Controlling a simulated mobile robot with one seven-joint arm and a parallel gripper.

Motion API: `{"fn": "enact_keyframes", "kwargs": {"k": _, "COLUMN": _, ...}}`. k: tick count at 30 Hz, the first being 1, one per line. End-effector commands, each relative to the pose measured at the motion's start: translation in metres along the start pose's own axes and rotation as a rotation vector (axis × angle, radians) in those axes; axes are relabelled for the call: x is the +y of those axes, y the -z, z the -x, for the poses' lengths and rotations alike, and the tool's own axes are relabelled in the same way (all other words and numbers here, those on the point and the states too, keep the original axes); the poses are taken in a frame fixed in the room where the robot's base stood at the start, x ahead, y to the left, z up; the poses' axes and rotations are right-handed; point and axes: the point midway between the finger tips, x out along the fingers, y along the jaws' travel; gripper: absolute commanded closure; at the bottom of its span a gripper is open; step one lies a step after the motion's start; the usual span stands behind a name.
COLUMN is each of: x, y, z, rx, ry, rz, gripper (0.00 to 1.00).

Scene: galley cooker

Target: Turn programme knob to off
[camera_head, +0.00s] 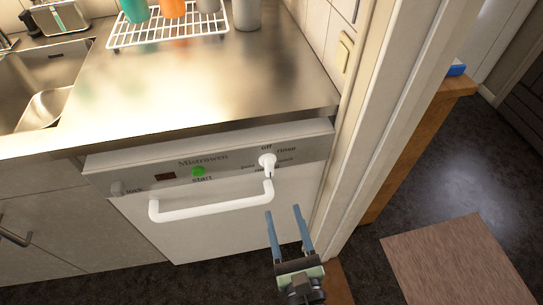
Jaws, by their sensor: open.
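The programme knob (267,160) is white and sits at the right of the dishwasher's control panel (225,163). The word "off" is printed above it, with other labels around it. Its lower part points down, towards the lower labels, and not up at "off". My gripper (283,210) is below and slightly right of the knob, in front of the dishwasher door. Its two blue-grey fingers are apart, point up towards the panel and hold nothing. The knob looks clear of the fingers.
A white door handle (212,202) runs just below the knob, left of my fingers. A green start button (198,171) is on the panel. A door frame (377,110) stands close on the right. The steel worktop (210,85) holds a rack (168,38) with cups.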

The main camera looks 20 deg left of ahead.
Motion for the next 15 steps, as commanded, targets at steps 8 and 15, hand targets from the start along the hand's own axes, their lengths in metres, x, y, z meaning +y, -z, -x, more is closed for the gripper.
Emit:
{"fn": "enact_keyframes", "kwargs": {"k": 8, "x": 0.002, "y": 0.004, "z": -0.018, "rx": -0.002, "ry": 0.003, "rz": -0.065, "gripper": 0.44}}
{"fn": "enact_keyframes", "kwargs": {"k": 15, "x": 0.002, "y": 0.003, "z": -0.069, "rx": -0.003, "ry": 0.002, "rz": -0.062, "gripper": 0.44}}
